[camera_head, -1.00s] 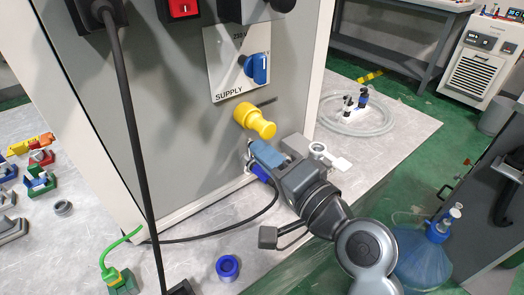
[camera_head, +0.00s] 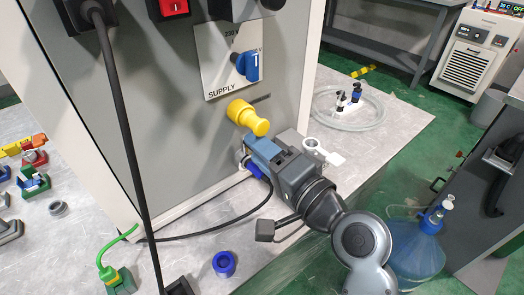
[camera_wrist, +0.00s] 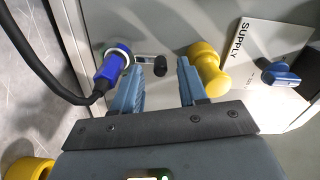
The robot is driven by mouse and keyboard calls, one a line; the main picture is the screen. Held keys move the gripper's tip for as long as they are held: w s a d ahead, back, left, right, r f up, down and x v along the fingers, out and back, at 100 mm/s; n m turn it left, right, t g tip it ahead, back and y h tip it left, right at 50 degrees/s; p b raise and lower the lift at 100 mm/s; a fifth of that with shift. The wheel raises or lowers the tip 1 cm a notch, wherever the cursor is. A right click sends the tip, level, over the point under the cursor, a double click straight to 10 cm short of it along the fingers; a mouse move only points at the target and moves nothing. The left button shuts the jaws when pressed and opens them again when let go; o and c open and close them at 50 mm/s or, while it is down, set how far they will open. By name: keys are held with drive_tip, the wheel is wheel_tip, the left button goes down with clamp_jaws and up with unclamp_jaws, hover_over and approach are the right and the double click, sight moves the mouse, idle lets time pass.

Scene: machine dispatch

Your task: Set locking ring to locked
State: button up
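A blue cable connector (camera_wrist: 113,62) is plugged into the cabinet face, with a blue collar at its socket. In the head view the connector (camera_head: 254,171) shows just below my gripper. A light bar with a dark knob (camera_wrist: 160,66) extends to the right of the collar; I cannot tell for certain that it is the locking ring's lever, nor its set position. My gripper (camera_wrist: 160,80) is open, its two blue fingers apart on either side of the dark knob, with no clear contact. In the head view my gripper (camera_head: 262,148) is close to the panel and hides the knob.
A yellow plug (camera_wrist: 207,70) sticks out right beside the right finger; it is above my gripper in the head view (camera_head: 248,117). A blue supply switch (camera_head: 248,66) sits higher. A black cable (camera_head: 215,228) trails from the connector. A loose blue ring (camera_head: 224,263) lies on the bench.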

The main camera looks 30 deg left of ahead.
drive_tip(key=v, duration=0.7)
drive_tip(key=shift+d+b, duration=0.4)
drive_tip(key=shift+s, duration=0.15)
drive_tip(key=s+d+f+m+t+h, duration=0.1)
drive_tip(key=s+d+f+t+h, duration=0.1)
drive_tip(key=s+d+f+h, duration=0.35)
drive_tip(key=s+d+f+m+t+h+p, duration=0.1)
drive_tip(key=s+d+f+t+h, duration=0.15)
drive_tip(key=d, duration=0.55)
drive_tip(key=s+d+f+m+t+h, duration=0.2)
drive_tip(key=s+d+f+h, duration=0.1)
drive_tip(key=d+f, duration=0.3)
drive_tip(key=s+d+r+n+h, duration=0.2)
drive_tip(key=s+d+r, duration=0.1)
drive_tip(key=s, duration=0.3)
drive_tip(key=s+d+r+n+t+h, duration=0.1)
drive_tip(key=s+d+r, duration=0.2)
drive_tip(key=s+d, duration=0.2)
drive_tip(key=s+d+r+n+h+p, duration=0.1)
drive_tip(key=s+d+r+n+h, duration=0.1)
drive_tip(key=s+d, duration=0.3)
drive_tip(key=s+r, duration=0.1)
drive_tip(key=s, duration=0.2)
drive_tip(key=shift+s+n+h, duration=0.25)
drive_tip(key=shift+n+h, duration=0.05)
